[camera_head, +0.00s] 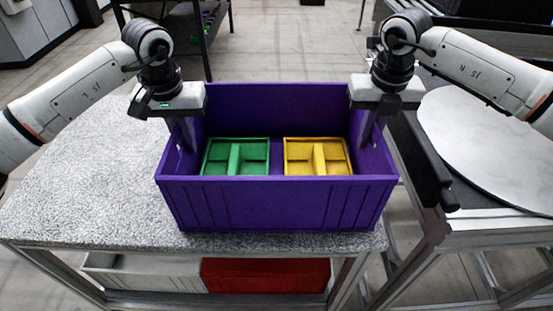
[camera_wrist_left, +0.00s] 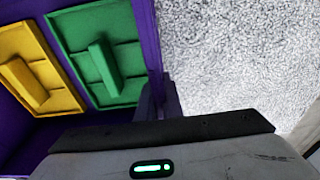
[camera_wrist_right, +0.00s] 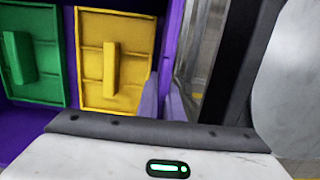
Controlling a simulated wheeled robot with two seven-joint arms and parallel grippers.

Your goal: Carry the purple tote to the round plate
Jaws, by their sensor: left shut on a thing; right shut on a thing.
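The purple tote (camera_head: 275,205) is in the middle of the head view, at the right end of the speckled table. A green divided tray (camera_head: 236,157) and a yellow divided tray (camera_head: 318,157) lie inside it. My left gripper (camera_head: 185,135) is shut on the tote's left wall; the grip also shows in the left wrist view (camera_wrist_left: 158,100). My right gripper (camera_head: 370,130) is shut on the tote's right wall, seen too in the right wrist view (camera_wrist_right: 165,100). The round plate (camera_head: 490,140) is pale and flat, to the right of the tote. I cannot tell whether the tote touches the table.
The speckled table (camera_head: 80,190) is bare left of the tote. A gap separates it from the dark-topped stand (camera_head: 500,217) under the plate. A red bin (camera_head: 265,275) and a white bin (camera_head: 145,272) sit below the table. A dark shelf (camera_head: 195,30) stands behind.

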